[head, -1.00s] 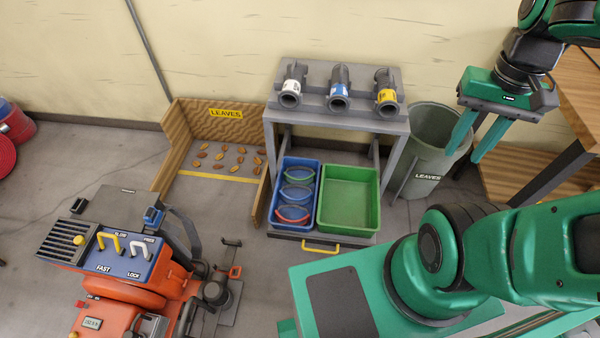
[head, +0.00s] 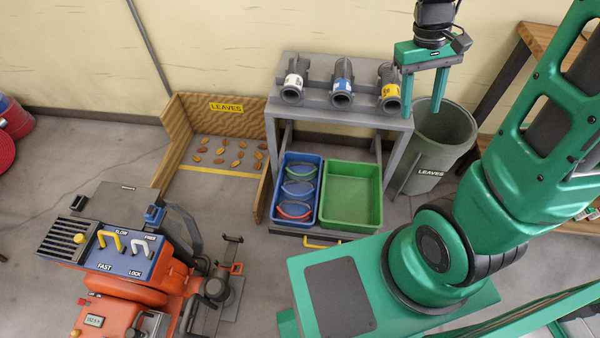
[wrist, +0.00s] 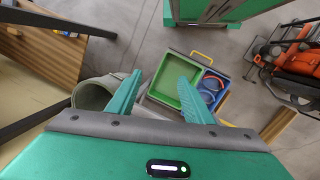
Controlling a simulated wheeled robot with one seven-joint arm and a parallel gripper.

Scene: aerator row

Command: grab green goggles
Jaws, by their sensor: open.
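The green goggles (head: 302,172) lie in the blue bin (head: 293,226), at its back end. A blue pair (head: 298,187) lies in the middle and a red pair (head: 294,210) at the front. In the wrist view the blue bin (wrist: 223,77) shows small, and I cannot clearly tell its goggles apart. My gripper (head: 421,112) is open and empty, its fingers pointing down. In the head view it appears right of the yellow-labelled pipe, in front of the grey waste bin, up and to the right of the goggles. Its fingers also show in the wrist view (wrist: 158,85).
An empty green tray (head: 352,196) sits beside the blue bin, under a grey stand (head: 345,118) holding three labelled pipes. A grey LEAVES bin (head: 440,150) stands right. A wooden leaf box (head: 180,140) is left, with an orange machine (head: 125,290) in front.

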